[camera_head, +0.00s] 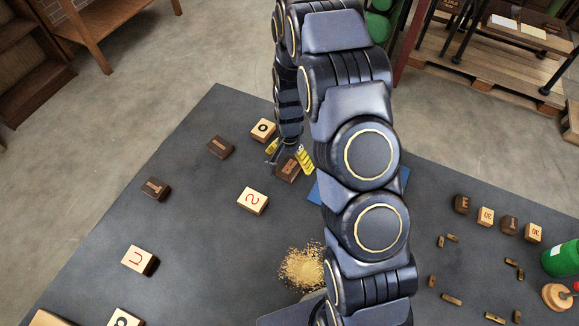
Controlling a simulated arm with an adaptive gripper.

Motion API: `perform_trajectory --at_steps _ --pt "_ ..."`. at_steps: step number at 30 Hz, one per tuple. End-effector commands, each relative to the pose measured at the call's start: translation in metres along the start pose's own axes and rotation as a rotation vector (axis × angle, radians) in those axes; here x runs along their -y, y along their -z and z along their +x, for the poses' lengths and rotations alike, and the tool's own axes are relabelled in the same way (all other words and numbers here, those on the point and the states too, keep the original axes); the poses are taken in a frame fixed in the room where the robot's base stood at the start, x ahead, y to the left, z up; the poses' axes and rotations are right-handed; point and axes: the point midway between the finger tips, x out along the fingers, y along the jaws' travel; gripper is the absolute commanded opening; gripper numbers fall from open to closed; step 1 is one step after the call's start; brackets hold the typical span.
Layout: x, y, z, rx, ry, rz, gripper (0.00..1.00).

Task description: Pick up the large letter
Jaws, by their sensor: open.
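My gripper (288,153) is open, with yellow fingertips, and points down over the table near its far edge. A dark brown letter block (287,169) lies at the fingertips, partly hidden by them; I cannot tell whether they touch it. Other large letter blocks lie apart to the left: a light one with a round black letter (263,129), a dark one (221,147), another dark one (155,189), a light one with a red letter (252,201) and a second light red-lettered one (139,259). Which block is the large letter is not clear.
Smaller letter blocks, including a dark E block (462,204), stand in a row at the right. Several small type pieces (452,300) lie near them, with a green container (562,258). A tan granular pile (302,268) lies front centre. My arm hides part of a blue item (314,194).

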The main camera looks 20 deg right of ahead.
Motion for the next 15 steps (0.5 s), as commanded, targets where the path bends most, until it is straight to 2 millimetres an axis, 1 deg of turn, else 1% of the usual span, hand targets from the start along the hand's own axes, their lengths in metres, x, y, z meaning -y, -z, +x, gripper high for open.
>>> perform_trajectory --at_steps 3,6,13,14,15 --pt "-0.001 -0.001 0.02 0.004 -0.004 -0.001 0.83" --pt "0.0 0.0 0.029 0.001 -0.001 -0.002 0.83" --pt "0.0 0.0 0.032 -0.001 0.0 -0.002 0.83" --pt "0.0 0.0 0.032 -0.001 0.0 -0.002 0.77" --pt "0.0 0.0 0.031 -0.001 0.0 -0.002 0.6"
